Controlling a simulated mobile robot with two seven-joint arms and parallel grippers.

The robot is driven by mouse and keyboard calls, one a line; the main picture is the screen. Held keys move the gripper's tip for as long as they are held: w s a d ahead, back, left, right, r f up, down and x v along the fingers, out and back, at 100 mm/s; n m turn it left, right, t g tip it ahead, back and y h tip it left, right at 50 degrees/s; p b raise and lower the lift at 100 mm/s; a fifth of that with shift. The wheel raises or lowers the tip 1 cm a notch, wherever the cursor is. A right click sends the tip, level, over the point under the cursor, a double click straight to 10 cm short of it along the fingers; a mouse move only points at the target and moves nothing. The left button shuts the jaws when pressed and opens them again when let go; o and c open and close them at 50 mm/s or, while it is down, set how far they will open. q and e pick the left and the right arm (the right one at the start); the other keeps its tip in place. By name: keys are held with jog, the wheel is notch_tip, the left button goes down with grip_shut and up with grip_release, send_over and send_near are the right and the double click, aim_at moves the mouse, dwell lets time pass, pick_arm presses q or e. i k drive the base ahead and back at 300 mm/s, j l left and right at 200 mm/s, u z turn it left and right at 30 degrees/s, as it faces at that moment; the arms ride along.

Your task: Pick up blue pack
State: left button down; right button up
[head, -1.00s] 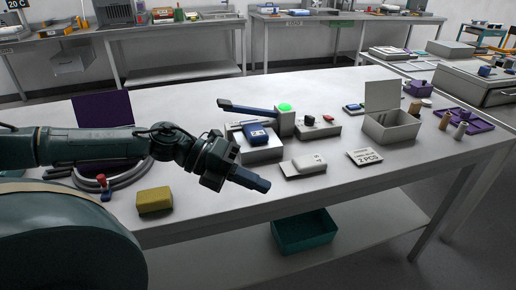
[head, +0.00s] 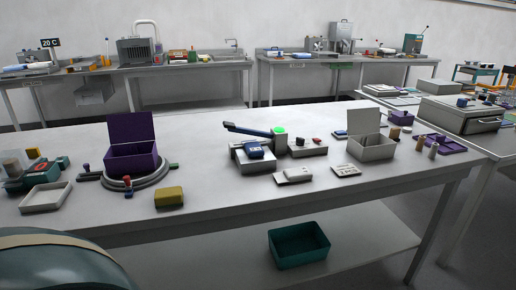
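A small blue pack (head: 255,152) with a pale mark lies on top of a low grey block (head: 252,165) near the middle of the table. A dark blue lever arm (head: 247,130) reaches over behind it, ending by a round green light (head: 280,131). Neither of my grippers is in this view. Nothing covers the front of the pack.
The long grey table (head: 225,195) has free room in front of the block. A purple open box (head: 134,158) stands on a round base at left, beside a yellow sponge-like block (head: 169,196). A grey open-lidded box (head: 371,148) stands at right. A teal bin (head: 299,245) is on the lower shelf.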

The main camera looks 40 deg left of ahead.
aim_at(254, 149)
jog(key=i+u, duration=0.15)
jog(key=i, duration=0.35)
jog(key=i+l+u, duration=0.15)
jog(key=i, duration=0.35)
